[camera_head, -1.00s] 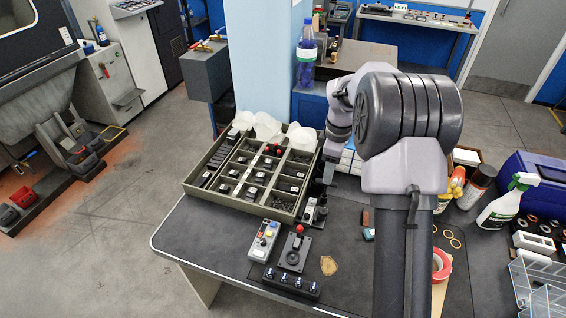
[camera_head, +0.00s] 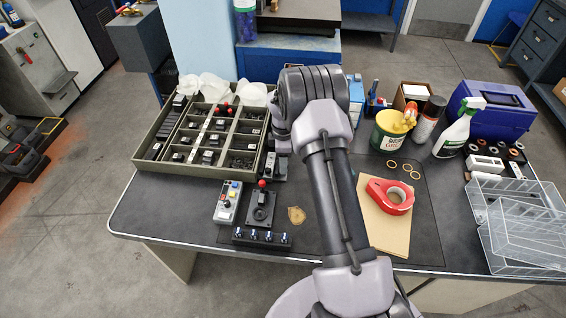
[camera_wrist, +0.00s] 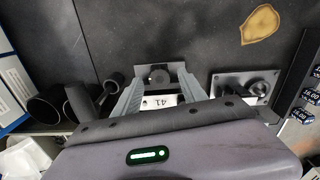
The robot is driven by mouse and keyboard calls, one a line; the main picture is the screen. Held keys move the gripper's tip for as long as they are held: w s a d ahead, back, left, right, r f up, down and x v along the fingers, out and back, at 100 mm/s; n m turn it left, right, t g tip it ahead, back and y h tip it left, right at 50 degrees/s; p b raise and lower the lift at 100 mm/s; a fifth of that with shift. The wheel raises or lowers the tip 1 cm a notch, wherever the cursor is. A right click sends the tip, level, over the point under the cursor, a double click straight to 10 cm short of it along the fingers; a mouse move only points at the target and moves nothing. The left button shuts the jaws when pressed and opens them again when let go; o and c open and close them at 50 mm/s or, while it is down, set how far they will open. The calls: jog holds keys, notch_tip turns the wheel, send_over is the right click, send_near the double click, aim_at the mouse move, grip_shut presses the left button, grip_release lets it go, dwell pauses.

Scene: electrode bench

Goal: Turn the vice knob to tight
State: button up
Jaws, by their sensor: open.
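A small dark grey fixture with a round knob (camera_wrist: 159,77), which I take to be the vice, lies between the fingertips of my gripper (camera_wrist: 160,90) in the wrist view. A pale label reading 41 (camera_wrist: 155,101) sits just below the knob. My gripper's two grey fingers are apart, one on each side of the fixture; I cannot tell whether they touch it. In the head view the fixture (camera_head: 271,167) shows partly at the tray's right side, beside my arm. My arm hides the fingertips there.
A red-topped joystick box (camera_head: 261,207) and a grey button box (camera_head: 229,202) stand close by, with a switch strip (camera_head: 262,238) in front. A divided tray (camera_head: 149,154) is at left.

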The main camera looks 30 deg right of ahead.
grip_shut()
dwell(0.4)
jog(key=m, duration=0.5)
jog(key=shift+w+d, duration=0.1)
jog(key=m, duration=0.5)
jog(key=shift+b, duration=0.3)
jog(key=m+b, duration=0.1)
jog(key=m, duration=0.5)
jog(key=shift+d, duration=0.15)
jog(key=m, duration=0.5)
jog(key=shift+b, duration=0.4)
jog(key=shift+m, duration=0.5)
